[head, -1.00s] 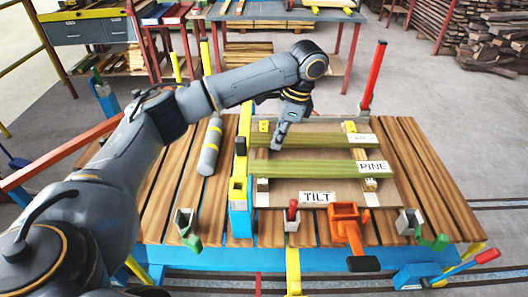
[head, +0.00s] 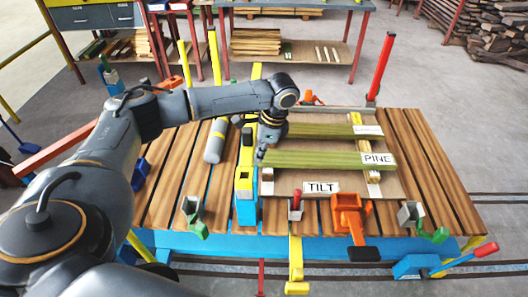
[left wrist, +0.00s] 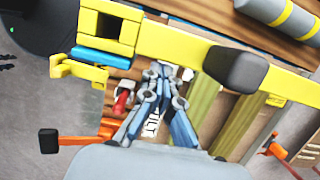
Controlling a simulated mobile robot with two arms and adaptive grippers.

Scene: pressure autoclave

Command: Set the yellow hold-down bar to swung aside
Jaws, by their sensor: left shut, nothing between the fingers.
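The yellow hold-down bar (head: 246,157) runs front to back along the left side of the tilt board (head: 278,216), beside the green timbers rather than across them. It has a black knob (head: 247,134) and meets a yellow-and-blue post (head: 245,190) at its near end. In the left wrist view the bar (left wrist: 180,44) crosses the upper picture, with its black knob (left wrist: 236,70) right of the fingers. My left gripper (head: 260,157) is shut and empty, just right of the bar; its fingertips (left wrist: 162,68) lie close to the bar's edge. I cannot tell whether they touch. My right gripper is out of view.
Two green timbers, one labelled PINE (head: 377,159), lie on the board. A grey cylinder (head: 216,141) lies left of the bar. An orange clamp (head: 349,215) and a red-handled clamp (head: 295,205) stand at the front edge. A tall red lever (head: 381,67) rises at the back right.

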